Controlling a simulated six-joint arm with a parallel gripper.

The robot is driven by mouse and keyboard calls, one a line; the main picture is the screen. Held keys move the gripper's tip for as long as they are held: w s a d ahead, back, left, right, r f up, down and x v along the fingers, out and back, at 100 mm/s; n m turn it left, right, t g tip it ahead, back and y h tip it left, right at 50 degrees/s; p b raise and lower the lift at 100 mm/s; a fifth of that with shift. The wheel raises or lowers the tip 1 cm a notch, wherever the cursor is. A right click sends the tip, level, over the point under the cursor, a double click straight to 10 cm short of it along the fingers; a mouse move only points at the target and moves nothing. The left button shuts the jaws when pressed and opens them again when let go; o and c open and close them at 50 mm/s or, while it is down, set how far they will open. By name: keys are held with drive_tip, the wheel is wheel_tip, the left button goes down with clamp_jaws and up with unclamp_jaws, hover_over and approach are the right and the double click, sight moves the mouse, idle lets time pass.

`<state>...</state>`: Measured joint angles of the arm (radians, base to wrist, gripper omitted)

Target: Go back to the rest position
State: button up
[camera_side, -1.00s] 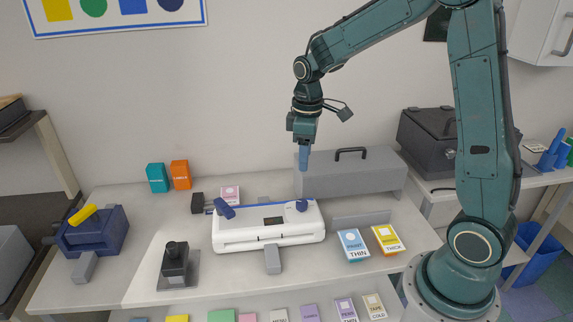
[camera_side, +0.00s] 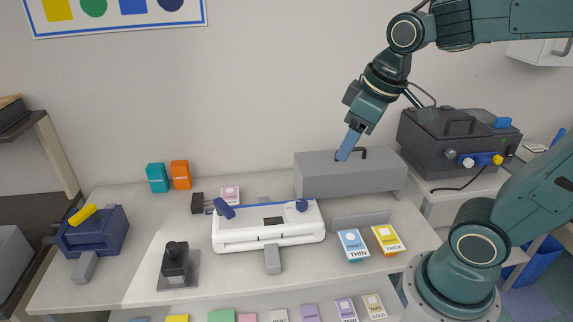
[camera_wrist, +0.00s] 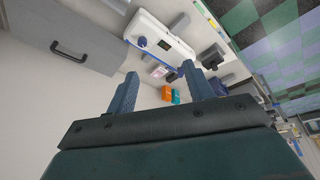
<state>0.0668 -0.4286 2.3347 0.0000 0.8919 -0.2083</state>
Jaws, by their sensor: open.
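My gripper (camera_side: 346,152) hangs in the air in the side view, tilted down to the left, in front of or above the long grey box with a black handle (camera_side: 335,181). In the wrist view my gripper (camera_wrist: 158,80) shows its two blue fingers spread apart with nothing between them. The side view does not show whether the fingertips are clear of the box's handle. My arm reaches in from the upper right.
A white machine (camera_side: 268,228) stands mid-table. Two cartons marked THIN (camera_side: 353,246) and THICK (camera_side: 387,240) stand to its right. A dark grey machine (camera_side: 452,142) is at the back right. A navy device (camera_side: 95,232) and a black stamp-like object (camera_side: 175,263) are left.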

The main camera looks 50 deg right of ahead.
drive_tip(key=s+a+m+t, duration=0.1)
drive_tip(key=s, duration=0.5)
drive_tip(key=shift+s+a+r+m+t, duration=0.15)
drive_tip(key=shift+s+a+m+t, duration=0.15)
drive_tip(key=shift+s, duration=0.1)
